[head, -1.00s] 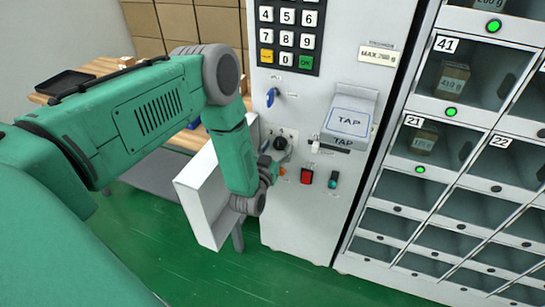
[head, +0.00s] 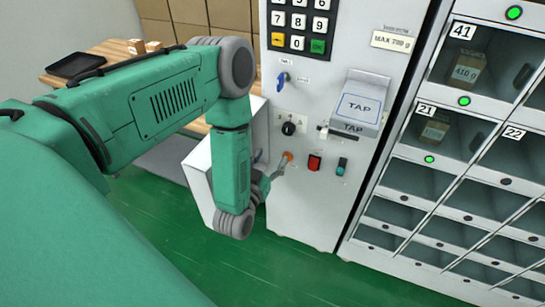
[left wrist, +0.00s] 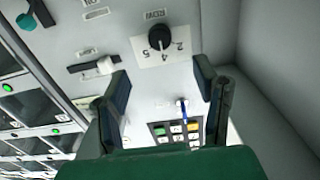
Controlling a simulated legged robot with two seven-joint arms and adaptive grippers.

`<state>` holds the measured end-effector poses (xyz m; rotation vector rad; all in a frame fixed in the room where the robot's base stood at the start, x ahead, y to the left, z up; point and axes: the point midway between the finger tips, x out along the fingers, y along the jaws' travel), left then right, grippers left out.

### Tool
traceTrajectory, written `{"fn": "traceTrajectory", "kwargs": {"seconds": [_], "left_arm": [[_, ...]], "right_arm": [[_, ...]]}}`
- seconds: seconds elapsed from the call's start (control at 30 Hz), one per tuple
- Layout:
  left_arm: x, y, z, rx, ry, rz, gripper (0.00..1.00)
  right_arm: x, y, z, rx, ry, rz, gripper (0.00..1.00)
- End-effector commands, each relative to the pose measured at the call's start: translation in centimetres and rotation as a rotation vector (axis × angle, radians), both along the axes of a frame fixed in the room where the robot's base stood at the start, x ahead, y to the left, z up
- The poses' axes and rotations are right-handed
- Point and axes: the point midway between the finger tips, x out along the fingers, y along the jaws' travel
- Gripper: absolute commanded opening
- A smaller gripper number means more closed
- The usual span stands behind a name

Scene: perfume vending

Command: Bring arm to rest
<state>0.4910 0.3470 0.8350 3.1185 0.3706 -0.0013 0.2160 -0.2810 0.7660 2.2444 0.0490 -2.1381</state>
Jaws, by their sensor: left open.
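My left gripper (head: 272,166) hangs in front of the vending machine's white panel (head: 308,205), below and left of the black rotary knob (head: 288,128). In the left wrist view its two dark fingers (left wrist: 162,78) are spread apart with nothing between them. The knob (left wrist: 160,37) shows beyond the fingertips, apart from them, on a plate with numbers. My green left arm (head: 150,105) reaches in from the left, with its forearm bent downward. My right gripper is in neither view.
A TAP card reader (head: 359,106) juts out. A white open box (head: 197,180) stands close behind the forearm. Lockers (head: 440,190) fill the right. Green floor (head: 300,275) is clear in front.

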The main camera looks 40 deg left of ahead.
Motion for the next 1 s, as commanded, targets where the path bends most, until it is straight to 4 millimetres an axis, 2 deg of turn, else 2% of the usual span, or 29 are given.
{"fn": "traceTrajectory", "kwargs": {"seconds": [0.3, 0.37, 0.47, 0.57, 0.67, 0.7, 0.8, 0.9, 1.0], "left_arm": [[0.0, -0.3, -0.3, -0.005, 0.017, -0.008, 0.55], [-0.2, -0.9, -1.2, -0.019, 0.066, -0.027, 0.55], [-1.6, -2.9, -4.1, -0.061, 0.239, -0.088, 0.55], [-5.0, -5.5, -8.1, -0.105, 0.509, -0.168, 0.55], [-10.5, -7.2, -11.3, -0.134, 0.810, -0.226, 0.55], [-13.0, -7.5, -12.2, -0.140, 0.926, -0.239, 0.55], [-19.1, -7.6, -13.2, -0.143, 1.183, -0.251, 0.55], [-23.7, -7.1, -13.1, -0.138, 1.365, -0.244, 0.55], [-26.4, -6.7, -12.7, -0.134, 1.471, -0.232, 0.55]], "right_arm": [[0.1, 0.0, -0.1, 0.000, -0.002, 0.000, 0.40], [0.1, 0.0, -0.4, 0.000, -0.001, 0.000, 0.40], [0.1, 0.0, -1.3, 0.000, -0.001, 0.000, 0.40], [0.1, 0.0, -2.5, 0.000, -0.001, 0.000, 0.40], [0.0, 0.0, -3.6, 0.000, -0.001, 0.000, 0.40], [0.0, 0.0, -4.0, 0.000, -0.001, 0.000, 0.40], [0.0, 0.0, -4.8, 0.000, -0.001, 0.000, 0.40], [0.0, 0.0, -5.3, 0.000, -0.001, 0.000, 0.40], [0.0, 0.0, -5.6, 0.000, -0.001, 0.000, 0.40]]}}
